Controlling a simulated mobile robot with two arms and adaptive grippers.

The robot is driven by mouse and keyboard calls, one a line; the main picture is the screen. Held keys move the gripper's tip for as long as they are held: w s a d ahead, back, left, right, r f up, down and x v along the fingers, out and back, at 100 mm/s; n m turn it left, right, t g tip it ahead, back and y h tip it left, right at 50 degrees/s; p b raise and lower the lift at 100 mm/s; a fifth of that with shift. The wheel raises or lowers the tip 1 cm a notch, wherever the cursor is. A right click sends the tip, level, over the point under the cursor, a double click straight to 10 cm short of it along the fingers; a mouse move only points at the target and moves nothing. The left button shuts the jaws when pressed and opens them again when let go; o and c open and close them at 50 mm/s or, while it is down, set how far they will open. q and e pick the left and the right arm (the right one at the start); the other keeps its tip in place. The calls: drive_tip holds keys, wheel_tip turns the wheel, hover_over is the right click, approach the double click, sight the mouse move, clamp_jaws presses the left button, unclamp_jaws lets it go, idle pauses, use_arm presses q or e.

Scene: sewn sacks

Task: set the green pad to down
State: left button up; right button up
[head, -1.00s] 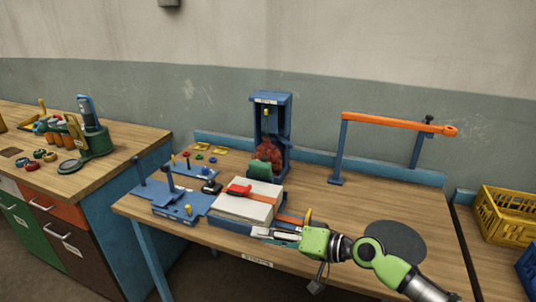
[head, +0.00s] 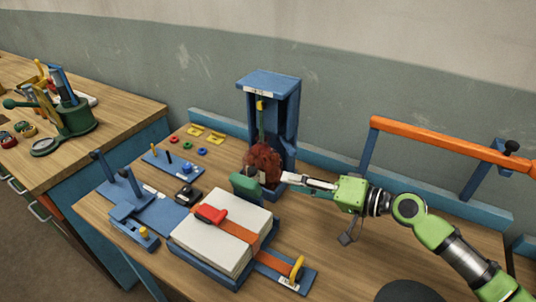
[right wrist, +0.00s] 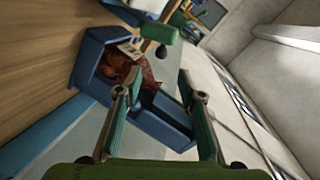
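The green pad (head: 247,187) is at the front of the blue upright stand (head: 288,125), before a reddish-brown sack (head: 263,160). My right gripper (head: 287,179) is just right of the sack and pad, pointing left. In the right wrist view, its two fingers (right wrist: 157,85) are apart with nothing held between them. A green block that looks like the pad (right wrist: 160,32) shows beyond the fingertips, with a dark knob by it. The sack (right wrist: 122,68) shows inside the blue stand (right wrist: 90,60). I cannot tell whether the gripper touches the stand. My left gripper is out of view.
A white block with an orange strap (head: 215,245) lies on a blue tray in front. Blue fixtures (head: 128,195) stand left of it. An orange bar (head: 450,140) on blue posts stands at the right. Bare wood lies right of the tray.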

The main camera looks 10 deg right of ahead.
drive_tip(key=p, duration=0.2)
approach(256, 171)
drive_tip(key=w+a, duration=0.1)
drive_tip(key=a, duration=0.1)
drive_tip(key=x, duration=0.2)
drive_tip(key=p+x, duration=0.1)
drive_tip(key=x, duration=0.2)
drive_tip(key=p+x, duration=0.1)
drive_tip(key=x, duration=0.2)
drive_tip(key=shift+w+d+f, duration=0.15)
drive_tip(key=shift+w+f, duration=0.05)
drive_tip(key=shift+f, duration=0.1)
drive_tip(key=shift+w+a+f, duration=0.2)
drive_tip(key=shift+w+a, duration=0.1)
drive_tip(key=shift+a, duration=0.15)
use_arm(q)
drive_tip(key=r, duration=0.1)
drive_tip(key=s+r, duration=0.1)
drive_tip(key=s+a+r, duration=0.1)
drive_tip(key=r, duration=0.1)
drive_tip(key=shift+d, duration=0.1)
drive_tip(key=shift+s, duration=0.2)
use_arm(e)
clamp_jaws()
